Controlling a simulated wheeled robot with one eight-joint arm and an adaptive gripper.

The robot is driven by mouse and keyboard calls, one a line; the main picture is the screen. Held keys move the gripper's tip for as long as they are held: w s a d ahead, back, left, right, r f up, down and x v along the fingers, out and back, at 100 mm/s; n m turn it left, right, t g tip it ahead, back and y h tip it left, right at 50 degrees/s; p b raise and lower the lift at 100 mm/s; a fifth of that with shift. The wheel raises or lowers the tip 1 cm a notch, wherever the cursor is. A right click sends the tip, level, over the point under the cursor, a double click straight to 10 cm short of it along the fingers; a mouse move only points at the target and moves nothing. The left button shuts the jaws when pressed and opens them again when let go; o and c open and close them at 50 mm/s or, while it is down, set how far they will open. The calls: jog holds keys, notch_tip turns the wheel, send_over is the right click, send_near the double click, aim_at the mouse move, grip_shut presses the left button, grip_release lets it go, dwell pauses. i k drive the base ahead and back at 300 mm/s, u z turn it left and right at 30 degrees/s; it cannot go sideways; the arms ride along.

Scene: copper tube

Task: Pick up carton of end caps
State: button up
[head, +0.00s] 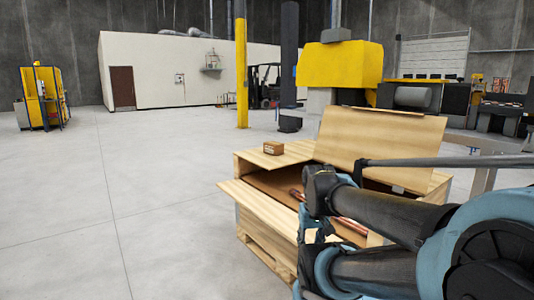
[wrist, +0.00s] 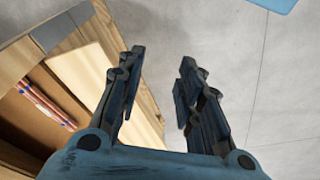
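A small brown carton (head: 273,148) sits on the far left corner of an open wooden crate's top edge in the head view. It does not show in the wrist view. My gripper (wrist: 161,58) is open, with nothing between its two dark fingers. In the wrist view the gripper hangs beside the crate's wooden side, with grey floor beyond the fingers. In the head view my arm reaches in from the right over the near part of the crate, apart from the carton and nearer to me. The arm's own links largely hide the gripper there.
The wooden crate (head: 262,191) has a raised lid panel (head: 380,145) and a folded-out front flap. Copper tubes (wrist: 45,105) lie inside it. A yellow post (head: 241,70) stands behind. Machines line the back right. The floor on the left is clear.

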aim_at(272, 148)
jog(key=u, duration=0.3)
jog(key=k, duration=0.4)
jog(key=u, duration=0.9)
jog(key=k, duration=0.8)
jog(key=u, duration=0.75)
jog(key=i, duration=1.3)
jog(key=z, duration=0.25)
jog(key=i, duration=1.1)
jog(key=z, duration=0.35)
jog(key=i, duration=1.1)
jog(key=z, duration=0.65)
jog(key=i, duration=1)
jog(key=z, duration=0.55)
